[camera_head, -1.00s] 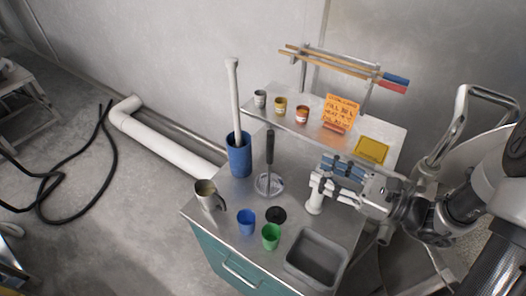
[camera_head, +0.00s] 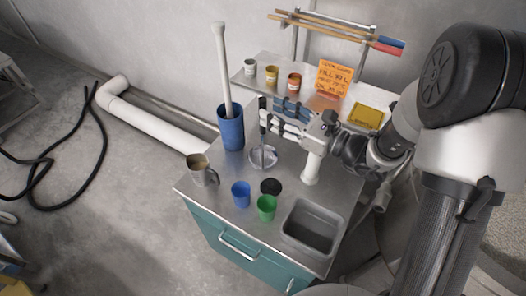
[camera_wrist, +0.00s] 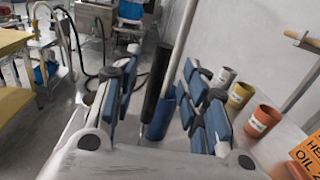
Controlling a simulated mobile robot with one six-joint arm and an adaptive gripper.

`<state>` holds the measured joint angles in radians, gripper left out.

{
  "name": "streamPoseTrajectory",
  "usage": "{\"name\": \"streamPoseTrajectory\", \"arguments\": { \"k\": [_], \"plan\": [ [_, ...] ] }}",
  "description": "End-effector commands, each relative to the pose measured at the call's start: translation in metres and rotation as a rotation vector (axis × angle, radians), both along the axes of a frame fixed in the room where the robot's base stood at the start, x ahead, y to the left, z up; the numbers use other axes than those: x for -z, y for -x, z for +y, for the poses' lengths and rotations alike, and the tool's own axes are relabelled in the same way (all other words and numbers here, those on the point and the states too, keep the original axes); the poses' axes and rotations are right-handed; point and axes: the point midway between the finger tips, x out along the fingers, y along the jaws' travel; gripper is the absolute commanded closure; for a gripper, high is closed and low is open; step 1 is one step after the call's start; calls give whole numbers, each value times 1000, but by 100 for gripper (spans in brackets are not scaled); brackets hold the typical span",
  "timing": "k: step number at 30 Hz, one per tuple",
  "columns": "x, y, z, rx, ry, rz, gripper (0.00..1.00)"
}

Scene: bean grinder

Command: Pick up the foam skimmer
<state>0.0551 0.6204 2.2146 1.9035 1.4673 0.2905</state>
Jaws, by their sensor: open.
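The foam skimmer stands upright on the steel worktop, with its black handle (camera_head: 262,113) on top and its round flat head (camera_head: 264,157) at the bottom. My gripper (camera_head: 274,116) is open and level with the handle, reaching it from the right. In the wrist view the black handle (camera_wrist: 157,82) shows between the open blue-padded fingers (camera_wrist: 160,100), with space on both sides. It is apart from the pads there. The lower part of the skimmer is hidden in the wrist view.
A blue container (camera_head: 231,133) with a tall pale rod (camera_head: 222,70) stands just behind left. A metal jug (camera_head: 202,170), blue cup (camera_head: 241,194), green cup (camera_head: 266,208) and grey basin (camera_head: 312,226) are in front. Small cans and an orange sign (camera_head: 333,78) line the rear shelf.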

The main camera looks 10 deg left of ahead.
Motion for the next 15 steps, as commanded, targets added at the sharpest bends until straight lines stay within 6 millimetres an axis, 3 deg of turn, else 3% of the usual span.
{"name": "streamPoseTrajectory", "arguments": {
  "k": [6,15],
  "plan": [
    [-1,-13,32,-5,0,-3,60],
    [-3,-17,39,-1,0,-1,60]
  ]
}}
